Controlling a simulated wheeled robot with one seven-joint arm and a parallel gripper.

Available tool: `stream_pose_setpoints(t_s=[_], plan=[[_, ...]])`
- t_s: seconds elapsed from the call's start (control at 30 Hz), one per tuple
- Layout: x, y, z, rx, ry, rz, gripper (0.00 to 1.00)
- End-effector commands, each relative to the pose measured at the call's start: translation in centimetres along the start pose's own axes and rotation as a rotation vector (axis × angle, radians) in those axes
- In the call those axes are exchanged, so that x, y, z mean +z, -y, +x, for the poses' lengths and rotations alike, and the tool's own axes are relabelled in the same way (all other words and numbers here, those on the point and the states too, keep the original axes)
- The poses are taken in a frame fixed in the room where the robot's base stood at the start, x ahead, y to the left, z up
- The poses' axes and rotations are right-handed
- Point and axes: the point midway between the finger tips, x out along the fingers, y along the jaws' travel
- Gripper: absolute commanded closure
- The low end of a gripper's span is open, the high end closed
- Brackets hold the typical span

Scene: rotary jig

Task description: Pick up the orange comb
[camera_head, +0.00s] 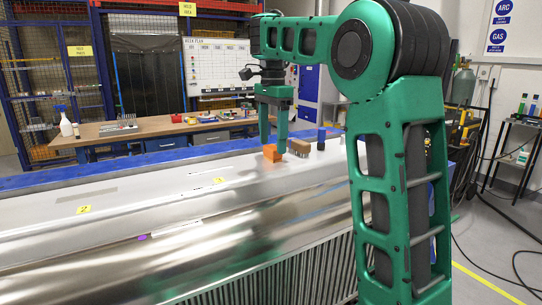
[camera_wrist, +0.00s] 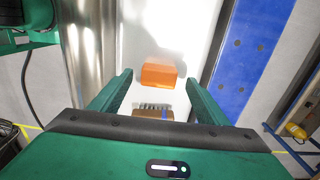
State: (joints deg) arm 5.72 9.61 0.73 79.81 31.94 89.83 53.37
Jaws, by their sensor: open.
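The orange comb (camera_head: 271,153) looks like a small orange block on the shiny metal surface, and no teeth can be made out on it. In the wrist view the orange comb (camera_wrist: 159,74) lies ahead, between the lines of the two fingertips. My gripper (camera_head: 274,142) is open and pointing down close to the orange comb. In the wrist view my gripper (camera_wrist: 159,80) has its fingers spread wide with nothing held. A brown block with bristles or teeth (camera_wrist: 154,112) lies nearer my palm, between the fingers in that view, partly hidden by my gripper body.
The brown toothed block (camera_head: 299,147) sits just right of the orange comb. A dark blue cylinder (camera_head: 321,139) stands farther right. A blue strip (camera_head: 130,163) runs along the back edge. The metal surface to the left is mostly clear, with yellow labels (camera_head: 84,209).

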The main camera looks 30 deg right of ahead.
Motion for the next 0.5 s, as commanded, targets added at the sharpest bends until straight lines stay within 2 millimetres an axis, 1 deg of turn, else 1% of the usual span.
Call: stream_pose_setpoints(t_s=[0.23, 0.5], plan=[[-0.2, 0.0, 1.8, 0.003, 0.000, 0.003, 0.31], [-0.1, 0.0, 2.9, 0.002, -0.001, 0.001, 0.31]])
